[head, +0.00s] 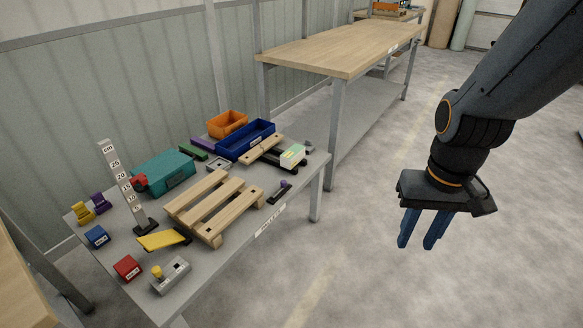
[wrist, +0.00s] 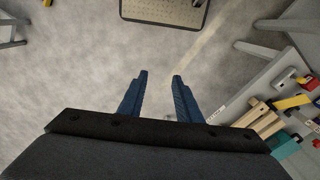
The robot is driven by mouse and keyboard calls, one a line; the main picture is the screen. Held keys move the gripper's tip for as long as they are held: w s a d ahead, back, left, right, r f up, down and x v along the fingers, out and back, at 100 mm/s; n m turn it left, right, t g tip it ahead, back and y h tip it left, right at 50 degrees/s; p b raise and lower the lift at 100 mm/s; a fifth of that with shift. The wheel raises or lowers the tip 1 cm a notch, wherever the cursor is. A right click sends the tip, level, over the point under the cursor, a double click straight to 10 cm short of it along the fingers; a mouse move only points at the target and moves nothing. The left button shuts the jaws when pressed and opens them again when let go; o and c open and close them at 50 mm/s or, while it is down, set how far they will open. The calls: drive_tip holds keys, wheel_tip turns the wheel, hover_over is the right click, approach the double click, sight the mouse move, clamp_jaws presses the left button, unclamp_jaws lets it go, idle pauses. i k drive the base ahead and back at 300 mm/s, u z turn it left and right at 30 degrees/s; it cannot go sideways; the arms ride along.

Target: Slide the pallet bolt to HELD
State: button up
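A small black slide with a purple knob (head: 281,188) lies near the table's front edge, right of the wooden pallet (head: 213,207); it may be the pallet bolt. Its position marking is too small to read. A grey box with a yellow knob (head: 170,275) sits at the near front corner of the table. My gripper (head: 415,246) is in the air to the right of the table, well apart from it, fingers pointing down. In the wrist view my gripper (wrist: 160,77) shows a clear gap between its blue fingers, empty, with floor beyond. The pallet also shows in the wrist view (wrist: 262,118).
The grey table (head: 240,245) also holds a teal case (head: 164,173), a blue bin (head: 244,139), an orange bin (head: 227,123), an upright cm scale (head: 122,185), a red block (head: 127,268) and a blue block (head: 97,237). A wooden workbench (head: 345,48) stands behind. Open floor surrounds my gripper.

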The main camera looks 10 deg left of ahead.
sight(283, 183)
drive_tip(key=u, duration=0.35)
drive_tip(key=i, duration=1.15)
drive_tip(key=u, duration=0.55)
